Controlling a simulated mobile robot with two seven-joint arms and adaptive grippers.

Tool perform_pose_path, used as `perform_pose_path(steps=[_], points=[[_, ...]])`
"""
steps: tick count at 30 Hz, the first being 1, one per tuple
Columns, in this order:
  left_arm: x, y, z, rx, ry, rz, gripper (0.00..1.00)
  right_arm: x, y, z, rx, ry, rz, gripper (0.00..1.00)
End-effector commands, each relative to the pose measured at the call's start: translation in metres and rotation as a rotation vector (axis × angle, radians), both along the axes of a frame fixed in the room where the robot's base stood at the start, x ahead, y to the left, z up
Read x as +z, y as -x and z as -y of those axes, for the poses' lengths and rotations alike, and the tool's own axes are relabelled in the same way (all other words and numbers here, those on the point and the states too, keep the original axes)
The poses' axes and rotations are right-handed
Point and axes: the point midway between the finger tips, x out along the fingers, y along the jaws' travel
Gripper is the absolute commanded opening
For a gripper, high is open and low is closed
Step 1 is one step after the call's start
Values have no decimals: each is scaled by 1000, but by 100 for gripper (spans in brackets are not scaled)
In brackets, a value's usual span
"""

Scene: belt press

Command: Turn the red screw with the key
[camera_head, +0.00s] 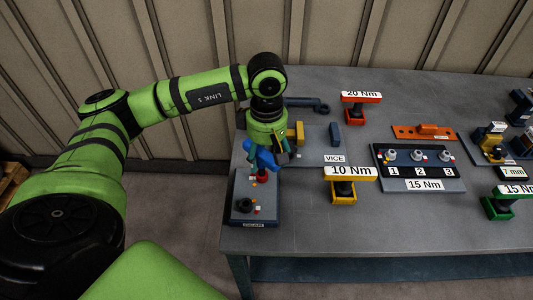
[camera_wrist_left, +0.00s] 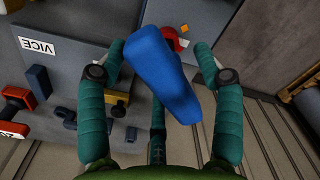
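The blue key (camera_head: 262,157) is at the left end of the table, directly above the red screw (camera_head: 262,179) on a dark plate. Whether it is seated on the screw cannot be told. In the left wrist view the key (camera_wrist_left: 162,72) is large and lies between the fingers, with part of the red screw (camera_wrist_left: 178,38) showing behind it. My left gripper (camera_head: 277,150) comes down from above at the key. In the wrist view its fingers (camera_wrist_left: 158,55) are spread, with a gap on the right side of the key, so it looks open around it. My right gripper is not in view.
The VICE plate (camera_head: 310,158) with yellow and blue blocks is beside the gripper. A yellow 10 Nm tool (camera_head: 344,194) and a red 20 Nm tool (camera_head: 357,115) stand further right. A numbered 15 Nm board (camera_head: 420,170) lies beyond. The table's front middle is clear.

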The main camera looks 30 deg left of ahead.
Motion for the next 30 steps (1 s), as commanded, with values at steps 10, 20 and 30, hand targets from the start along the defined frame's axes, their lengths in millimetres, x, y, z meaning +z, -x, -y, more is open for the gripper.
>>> perform_pose_path(steps=[10,20,30], points=[[16,-1,0,2,0,4,67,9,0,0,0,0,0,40],[43,-1,0,2,0,5,67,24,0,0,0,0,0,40],[57,-1,0,2,0,3,67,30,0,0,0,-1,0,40]])
